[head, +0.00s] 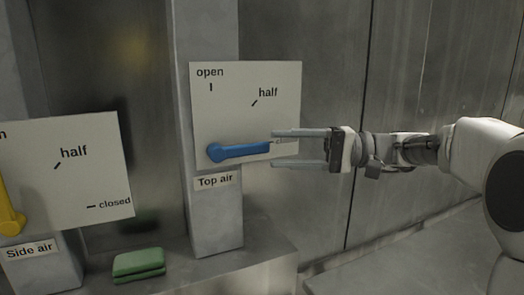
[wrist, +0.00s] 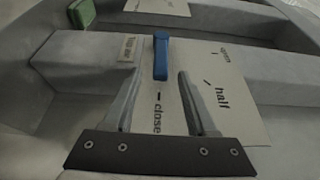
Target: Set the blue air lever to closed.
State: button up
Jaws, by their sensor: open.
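The blue lever (head: 238,152) is on the white "Top air" panel (head: 240,90). It lies nearly level, with its pivot at the left and its tip pointing right at the "closed" mark, which my gripper partly covers in the head view. My gripper (head: 272,149) is open, with its fingertips just right of the lever's tip. In the wrist view the blue lever (wrist: 161,57) stands ahead of the fingertips, lined up with the "closed" mark.
A yellow lever (head: 10,205) sits on the "Side air" panel (head: 85,165) at the left. A green folded cloth (head: 139,264) lies on the ledge below; it also shows in the wrist view (wrist: 82,12). A metal wall (head: 330,60) stands behind my gripper.

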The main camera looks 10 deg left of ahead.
jog(key=v, duration=1.1)
jog(key=shift+d, duration=0.35)
jog(key=s+a+f+m+t+h, duration=0.3)
jog(key=s+a+f+h, duration=0.2)
jog(key=s+f+h, duration=0.55)
jog(key=s+d+f+t+h, duration=0.6)
jog(key=s+d+f+h, duration=0.1)
jog(key=s+d, duration=0.5)
jog(key=shift+s+d+f+n, duration=0.25)
jog(key=shift+s+f+n, duration=0.15)
jog(key=shift+s+f, duration=0.4)
